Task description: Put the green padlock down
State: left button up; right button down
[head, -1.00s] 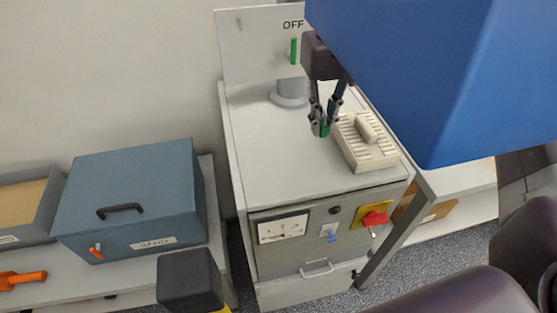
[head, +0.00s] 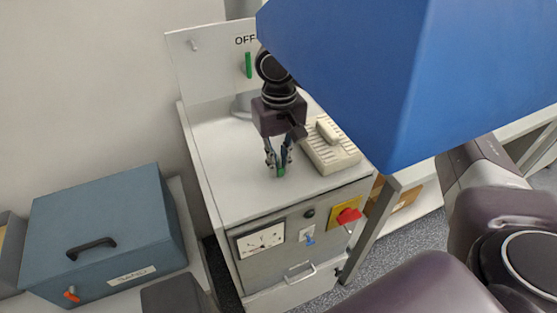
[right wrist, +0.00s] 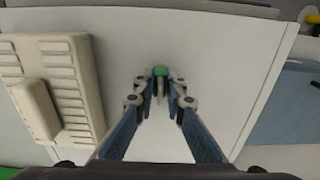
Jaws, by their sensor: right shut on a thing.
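The green padlock (right wrist: 160,71) is between the fingertips of my right gripper (right wrist: 161,88) in the right wrist view. Only its small green body and a bit of grey metal show. In the head view the padlock (head: 281,171) is at the tips of my right gripper (head: 279,163), which points down over the front part of the cabinet's pale top (head: 220,150). The fingers are shut on it. I cannot tell whether the padlock touches the top. My left gripper is not in view.
A cream ribbed block (head: 335,158) sits on the top, right of the gripper. A back panel marked OFF (head: 205,65) has a green handle (head: 248,65). The cabinet front has a meter (head: 260,240) and a red knob (head: 349,215). The top's left part is clear.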

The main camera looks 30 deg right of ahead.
jog(key=shift+f+b, duration=0.2)
jog(key=shift+b, duration=0.1)
jog(key=c, duration=2)
grip_release()
